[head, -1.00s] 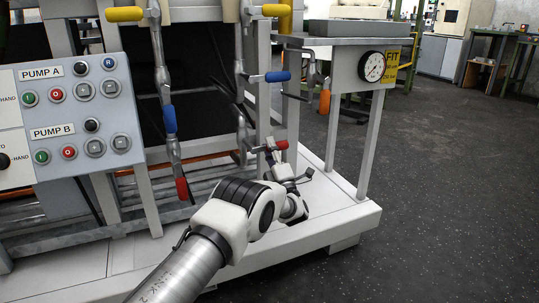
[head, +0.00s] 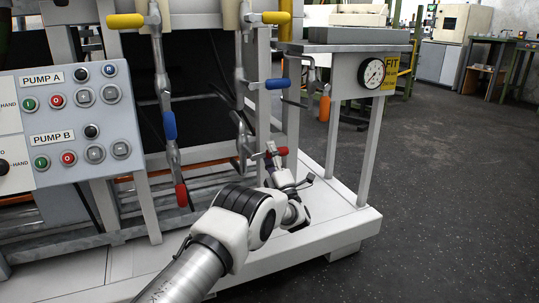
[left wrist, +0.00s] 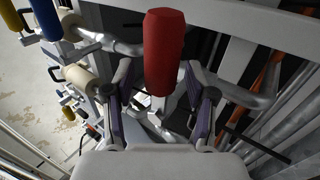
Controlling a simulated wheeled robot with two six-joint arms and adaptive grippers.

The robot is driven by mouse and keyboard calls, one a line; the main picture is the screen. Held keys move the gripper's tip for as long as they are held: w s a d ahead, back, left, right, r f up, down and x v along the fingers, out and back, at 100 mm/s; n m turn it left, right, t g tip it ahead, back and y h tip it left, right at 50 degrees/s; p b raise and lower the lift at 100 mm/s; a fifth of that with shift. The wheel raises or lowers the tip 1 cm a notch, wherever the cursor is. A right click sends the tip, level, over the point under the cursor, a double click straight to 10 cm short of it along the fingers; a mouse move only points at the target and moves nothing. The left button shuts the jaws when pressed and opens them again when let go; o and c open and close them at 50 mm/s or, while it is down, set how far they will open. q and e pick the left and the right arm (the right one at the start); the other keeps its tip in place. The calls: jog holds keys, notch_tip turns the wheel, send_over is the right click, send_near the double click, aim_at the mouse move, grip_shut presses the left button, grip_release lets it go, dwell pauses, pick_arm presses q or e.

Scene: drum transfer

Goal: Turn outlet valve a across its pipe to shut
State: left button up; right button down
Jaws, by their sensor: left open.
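Lever valves with yellow, blue and red handles sit on two upright pipe runs; I read no label naming outlet valve a. My left gripper (head: 287,170) is at the low red handle (head: 283,151) of the right run, which sticks out sideways to the right. In the left wrist view this red handle (left wrist: 165,50) stands between the two open fingers, with a gap visible on both sides lower down. The other low red handle (head: 181,195), on the left run, points down along its pipe. My right gripper is not in view.
A pump button panel (head: 75,120) stands at the left. A blue handle (head: 277,84) and a yellow one (head: 276,17) are above my gripper. A gauge stand (head: 345,75) with an orange handle (head: 324,108) is to the right. The floor (head: 440,200) at the right is clear.

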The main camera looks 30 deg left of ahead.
pick_arm(q)
jog(key=v, duration=1.2)
jog(key=shift+r, duration=0.1)
